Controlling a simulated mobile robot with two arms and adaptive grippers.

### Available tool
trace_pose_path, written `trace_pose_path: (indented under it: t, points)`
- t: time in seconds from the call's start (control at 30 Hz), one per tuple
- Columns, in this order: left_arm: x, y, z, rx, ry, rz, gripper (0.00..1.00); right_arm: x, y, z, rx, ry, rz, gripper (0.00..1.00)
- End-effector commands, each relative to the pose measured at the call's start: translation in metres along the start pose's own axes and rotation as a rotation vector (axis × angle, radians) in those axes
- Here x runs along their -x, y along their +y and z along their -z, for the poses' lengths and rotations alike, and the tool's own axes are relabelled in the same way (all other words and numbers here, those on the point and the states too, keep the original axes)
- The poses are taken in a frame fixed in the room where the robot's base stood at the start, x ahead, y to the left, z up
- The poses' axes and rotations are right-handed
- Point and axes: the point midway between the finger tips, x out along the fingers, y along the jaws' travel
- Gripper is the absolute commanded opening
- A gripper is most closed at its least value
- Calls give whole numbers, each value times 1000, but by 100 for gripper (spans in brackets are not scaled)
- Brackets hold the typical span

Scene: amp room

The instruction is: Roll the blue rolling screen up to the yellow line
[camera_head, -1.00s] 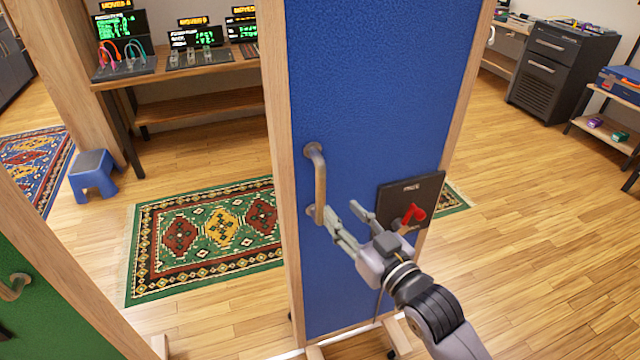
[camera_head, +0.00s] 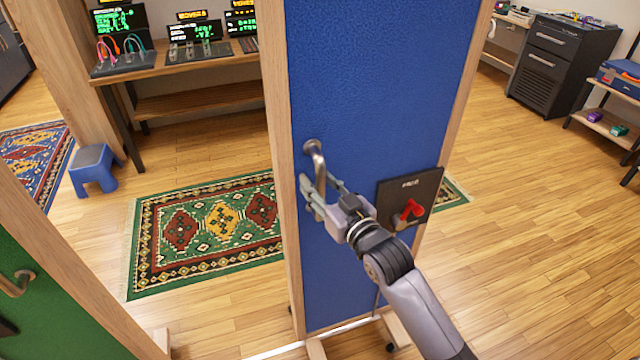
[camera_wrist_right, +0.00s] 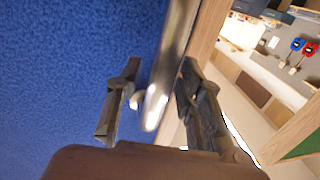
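The blue rolling screen (camera_head: 375,90) stands upright in a wooden frame in front of me, with a metal handle (camera_head: 317,155) on its left side. A dark plate with a red lever (camera_head: 408,211) is on its lower right. My right gripper (camera_head: 319,184) is at the handle, one finger on each side. In the right wrist view the handle (camera_wrist_right: 170,65) lies between the open fingers (camera_wrist_right: 159,78), with a gap to the left finger; contact with the right finger is unclear. My left gripper is out of view. I see no yellow line; a whitish strip (camera_head: 275,352) shows by the screen's foot.
A green screen (camera_head: 50,310) with a handle stands at lower left. Behind are a patterned rug (camera_head: 165,285), a blue step stool (camera_head: 92,175) and a wooden bench (camera_head: 200,104) with electronic modules. Wooden floor (camera_head: 540,250) is clear to the right.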

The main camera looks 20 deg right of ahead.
Motion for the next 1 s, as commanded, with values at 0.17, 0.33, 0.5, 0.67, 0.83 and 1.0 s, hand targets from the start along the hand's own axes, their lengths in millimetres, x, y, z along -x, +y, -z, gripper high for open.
trace_pose_path:
  t: [0.17, 0.33, 0.5, 0.67, 0.83, 1.0]
  points:
    - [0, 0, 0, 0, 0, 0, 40, 0, 0, 0, 0, 0, 0, 21]
    - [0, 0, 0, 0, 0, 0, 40, 0, 0, 0, 0, 0, 0, 9]
    - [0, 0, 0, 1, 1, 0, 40, 0, 0, 0, 0, 0, 0, 0]
    - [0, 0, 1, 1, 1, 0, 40, 0, 0, 0, 0, 0, 0, 0]
    - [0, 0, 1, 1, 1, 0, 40, 0, 0, 0, 0, 0, 0, 0]
    - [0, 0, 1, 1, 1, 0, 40, 0, 0, 0, 0, 0, 0, 0]
